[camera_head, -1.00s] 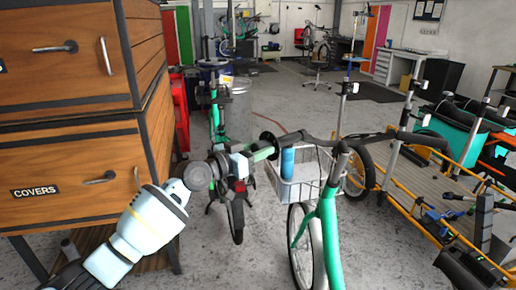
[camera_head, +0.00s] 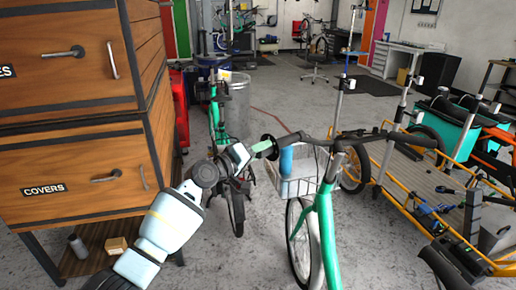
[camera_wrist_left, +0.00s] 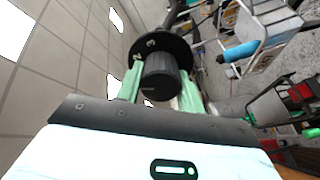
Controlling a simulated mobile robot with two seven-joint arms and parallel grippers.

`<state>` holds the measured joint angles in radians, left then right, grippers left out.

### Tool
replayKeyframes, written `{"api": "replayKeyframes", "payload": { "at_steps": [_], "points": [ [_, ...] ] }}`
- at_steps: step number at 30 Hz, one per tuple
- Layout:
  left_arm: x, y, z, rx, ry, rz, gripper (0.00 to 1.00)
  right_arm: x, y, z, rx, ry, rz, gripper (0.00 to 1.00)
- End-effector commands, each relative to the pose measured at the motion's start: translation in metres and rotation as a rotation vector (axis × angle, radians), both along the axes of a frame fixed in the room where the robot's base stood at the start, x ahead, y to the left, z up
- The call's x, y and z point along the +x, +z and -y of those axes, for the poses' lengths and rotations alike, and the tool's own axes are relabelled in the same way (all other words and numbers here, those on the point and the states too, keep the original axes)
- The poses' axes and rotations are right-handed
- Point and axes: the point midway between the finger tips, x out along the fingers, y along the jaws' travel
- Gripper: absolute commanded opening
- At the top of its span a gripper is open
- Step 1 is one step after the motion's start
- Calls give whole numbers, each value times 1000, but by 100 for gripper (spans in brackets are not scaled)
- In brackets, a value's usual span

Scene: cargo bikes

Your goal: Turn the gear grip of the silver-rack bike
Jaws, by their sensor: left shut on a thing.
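A green bike (camera_head: 325,225) stands in the middle of the head view, with a silver-grey front basket rack (camera_head: 290,188) holding a blue bottle (camera_head: 286,159). Its dark handlebar (camera_head: 305,137) ends on the left in a black grip with a round disc (camera_head: 267,141). My left gripper (camera_head: 262,150) reaches it from the left, green fingers shut around the grip. In the left wrist view, the black ribbed grip (camera_wrist_left: 160,80) sits between the two fingers, its end towards the palm and the disc beyond the fingertips. My right gripper is not in view.
A wooden drawer cabinet (camera_head: 75,170) stands close on the left, beside my left arm. An orange-framed cargo bike (camera_head: 435,228) with a wooden deck fills the right. Another green bike (camera_head: 217,118) stands behind my gripper. Open grey floor lies farther back.

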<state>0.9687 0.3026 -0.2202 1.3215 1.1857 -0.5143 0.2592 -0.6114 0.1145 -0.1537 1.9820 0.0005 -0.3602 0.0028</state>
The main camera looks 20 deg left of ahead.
Motion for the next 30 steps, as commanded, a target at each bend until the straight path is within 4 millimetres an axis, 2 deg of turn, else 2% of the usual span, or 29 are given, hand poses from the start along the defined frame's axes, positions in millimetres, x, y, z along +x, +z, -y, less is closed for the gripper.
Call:
{"api": "replayKeyframes", "payload": {
  "at_steps": [6, 15, 30],
  "points": [
    [0, 4, 1, -158, 8, -92, 15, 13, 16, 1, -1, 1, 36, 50],
    [0, 2, 0, -307, 17, -181, 15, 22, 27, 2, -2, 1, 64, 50],
    [0, -1, 0, -372, 21, -222, 15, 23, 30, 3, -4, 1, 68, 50]
  ]
}}
